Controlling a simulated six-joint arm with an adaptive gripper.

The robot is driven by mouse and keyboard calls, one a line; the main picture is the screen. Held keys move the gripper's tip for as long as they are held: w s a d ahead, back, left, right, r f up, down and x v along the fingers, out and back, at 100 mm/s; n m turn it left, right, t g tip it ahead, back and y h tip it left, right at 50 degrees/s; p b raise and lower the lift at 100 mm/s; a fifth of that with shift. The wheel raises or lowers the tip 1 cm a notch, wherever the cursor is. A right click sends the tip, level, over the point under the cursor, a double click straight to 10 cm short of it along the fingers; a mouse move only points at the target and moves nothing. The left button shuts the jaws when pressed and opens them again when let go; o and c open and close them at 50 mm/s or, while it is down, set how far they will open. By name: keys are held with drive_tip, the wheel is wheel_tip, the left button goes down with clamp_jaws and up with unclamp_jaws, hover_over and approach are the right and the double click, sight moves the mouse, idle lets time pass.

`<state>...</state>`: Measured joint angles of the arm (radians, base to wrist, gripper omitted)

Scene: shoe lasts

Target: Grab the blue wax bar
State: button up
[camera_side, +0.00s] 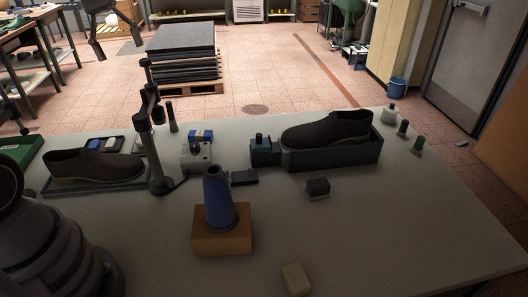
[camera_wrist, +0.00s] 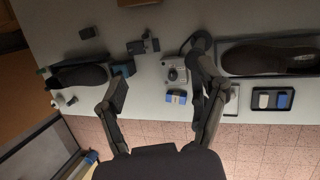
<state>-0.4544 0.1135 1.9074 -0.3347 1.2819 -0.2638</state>
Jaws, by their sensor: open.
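The blue wax bar is most likely the blue bar (camera_side: 94,143) beside a pale bar (camera_side: 113,144) in a small dark tray at the left of the table, behind the left shoe. In the wrist view the blue bar (camera_wrist: 282,100) lies at the right, with the pale bar (camera_wrist: 263,100) to its left in the tray (camera_wrist: 272,110). My gripper (camera_side: 118,42) is high at the upper left of the side view. In the wrist view my gripper (camera_wrist: 162,80) has its fingers spread and empty. The blue bar lies outside its fingers, to the right.
A dark stand (camera_side: 160,150) rises near the tray. A left shoe (camera_side: 92,165) and right shoe (camera_side: 325,129) sit on holders. A blue cone (camera_side: 219,203) stands on an orange-brown block (camera_side: 222,240). A blue-and-white box (camera_side: 201,135) stands behind a grey device.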

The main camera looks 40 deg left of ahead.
drive_tip(key=w+a+f+n+t+h, duration=0.1)
drive_tip(key=w+a+f+n+h, duration=0.3)
drive_tip(key=a+f, duration=0.55)
drive_tip(key=w+a+f+n+t+h, duration=0.1)
drive_tip(key=w+a+f+n+h, duration=0.25)
drive_tip(key=a+f+n, duration=0.45)
drive_tip(key=n+t, duration=0.1)
drive_tip(key=t, duration=0.1)
approach(200, 133)
drive_tip(key=s, duration=0.2)
drive_tip(key=s+r, duration=0.1)
drive_tip(key=s, duration=0.4)
drive_tip(key=shift+d+r, duration=0.15)
drive_tip(key=w+f+t, duration=0.1)
drive_tip(key=w, duration=0.1)
drive_tip(key=w+d+f+n+t, duration=0.1)
drive_tip(key=w, duration=0.1)
drive_tip(key=w+f+n+t, duration=0.1)
drive_tip(key=w, duration=0.1)
drive_tip(key=shift+d+f, duration=0.2)
drive_tip(key=shift+d, duration=0.2)
drive_tip(key=x, duration=0.2)
drive_tip(key=shift+w+d+f, duration=0.15)
drive_tip(key=shift+w+d, duration=0.05)
drive_tip(key=shift+w, duration=0.05)
drive_tip(key=x, duration=0.5)
drive_tip(key=shift+d, duration=0.1)
drive_tip(key=c, duration=1.3)
